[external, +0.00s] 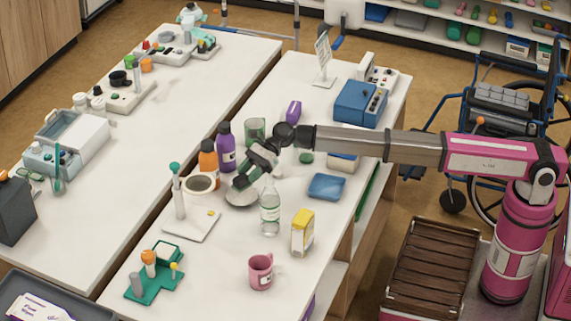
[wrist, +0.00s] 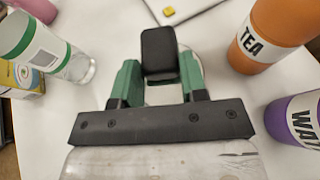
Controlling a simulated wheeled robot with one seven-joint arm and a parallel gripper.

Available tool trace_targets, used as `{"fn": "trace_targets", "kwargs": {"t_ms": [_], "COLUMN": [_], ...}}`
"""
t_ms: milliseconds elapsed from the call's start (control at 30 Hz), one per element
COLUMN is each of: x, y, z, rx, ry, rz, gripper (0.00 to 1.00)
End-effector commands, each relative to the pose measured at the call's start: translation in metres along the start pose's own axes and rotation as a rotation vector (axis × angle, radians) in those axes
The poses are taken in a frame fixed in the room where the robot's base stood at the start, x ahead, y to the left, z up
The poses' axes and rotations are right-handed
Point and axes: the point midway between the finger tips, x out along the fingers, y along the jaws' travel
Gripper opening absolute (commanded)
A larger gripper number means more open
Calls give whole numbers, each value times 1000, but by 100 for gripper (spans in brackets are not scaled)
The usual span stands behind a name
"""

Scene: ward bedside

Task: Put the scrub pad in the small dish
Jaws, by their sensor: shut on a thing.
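My gripper (external: 252,170) reaches down over the left part of the near table. In the wrist view its green fingers (wrist: 160,80) are shut on a dark block, which I take to be the scrub pad (wrist: 159,50). A small pale round dish (external: 240,197) lies on the table just under the fingertips. In the wrist view only a little of the dish (wrist: 164,96) shows between the fingers. The pad appears to be over the dish; I cannot tell whether they touch.
Orange (external: 208,160) and purple (external: 226,147) bottles stand behind the gripper. A clear bottle (external: 269,210) stands close at right, with a yellow-topped box (external: 302,233) and pink mug (external: 260,271) nearer. A blue square dish (external: 326,187) lies further right. Free tabletop surrounds the mug.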

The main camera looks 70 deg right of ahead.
Motion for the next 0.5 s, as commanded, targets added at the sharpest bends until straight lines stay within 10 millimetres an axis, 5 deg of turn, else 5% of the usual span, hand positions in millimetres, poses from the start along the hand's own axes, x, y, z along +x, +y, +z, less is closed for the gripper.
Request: {"fn": "trace_targets", "kwargs": {"t_ms": [500], "x": [16], "y": [0], "z": [-38], "rx": [-1], "ry": [-1], "rz": [-1], "gripper": [16]}}
